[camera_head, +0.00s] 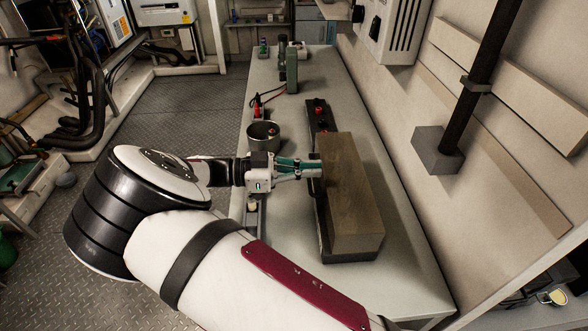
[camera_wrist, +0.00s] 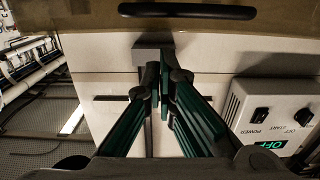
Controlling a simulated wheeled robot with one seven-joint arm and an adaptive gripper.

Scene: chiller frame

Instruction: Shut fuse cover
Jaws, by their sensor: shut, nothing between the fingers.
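A long brown box-shaped cover (camera_head: 350,185), which I take to be the fuse cover, lies over a dark base (camera_head: 350,257) on the bench. The far end of the base shows uncovered, with a small red part (camera_head: 319,109) on it. In the wrist view the cover's brown face (camera_wrist: 90,17) fills the top, with a black bar handle (camera_wrist: 187,10) on it. My gripper (camera_head: 318,168) is at the cover's left side; its green fingers (camera_wrist: 164,75) are together and empty, below the handle in the wrist view. I cannot tell whether the fingertips touch the cover.
A metal pot (camera_head: 263,137) stands on the grey bench (camera_head: 410,270) left of the base. A green-grey block (camera_head: 292,75) and bottles stand at the far end. A wall borders the bench on the right. A switch box (camera_wrist: 262,115) shows in the wrist view.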

